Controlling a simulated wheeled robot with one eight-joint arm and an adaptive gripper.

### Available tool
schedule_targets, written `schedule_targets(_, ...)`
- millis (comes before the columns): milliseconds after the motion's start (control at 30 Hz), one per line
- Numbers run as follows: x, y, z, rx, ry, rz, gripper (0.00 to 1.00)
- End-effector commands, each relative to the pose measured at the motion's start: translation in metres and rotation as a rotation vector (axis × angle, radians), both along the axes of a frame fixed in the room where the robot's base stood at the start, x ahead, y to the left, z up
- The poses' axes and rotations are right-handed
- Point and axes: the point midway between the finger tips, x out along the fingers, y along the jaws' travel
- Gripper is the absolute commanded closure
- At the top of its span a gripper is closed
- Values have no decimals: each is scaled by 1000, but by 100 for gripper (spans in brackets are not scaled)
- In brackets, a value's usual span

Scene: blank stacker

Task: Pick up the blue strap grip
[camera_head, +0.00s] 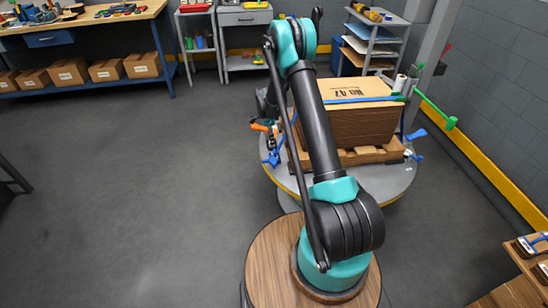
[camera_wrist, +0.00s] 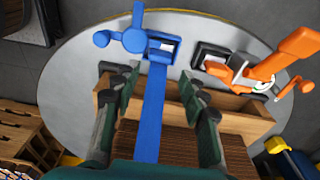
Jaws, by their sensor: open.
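The blue strap grip (camera_wrist: 133,40) lies at the top of the wrist view, a blue handle with a round knob and a frame. A blue strap (camera_wrist: 153,115) runs from it toward the camera. My gripper (camera_wrist: 157,88) is open and empty, with one finger on each side of the strap in the picture. The grip lies beyond the fingertips; I cannot tell the height gap. In the head view blue grip parts (camera_head: 275,158) show at the left of the round table (camera_head: 377,185), and my arm hides much of that area.
A cardboard box (camera_head: 365,122) stands on a wooden pallet (camera_head: 368,156) on the table. An orange clamp-like tool (camera_wrist: 262,66) lies right of the blue grip. A green-ended bar (camera_head: 450,122) juts out at the right. The floor to the left is clear.

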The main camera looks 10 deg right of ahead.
Motion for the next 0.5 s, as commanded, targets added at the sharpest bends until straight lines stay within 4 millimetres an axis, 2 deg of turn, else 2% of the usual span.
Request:
schedule_targets(33, 0, -1, -11, 0, 0, 0, 57)
schedule_targets(133, 0, -3, -26, 0, 0, 0, 57)
schedule_targets(500, 1, -9, -56, 0, 0, 0, 57)
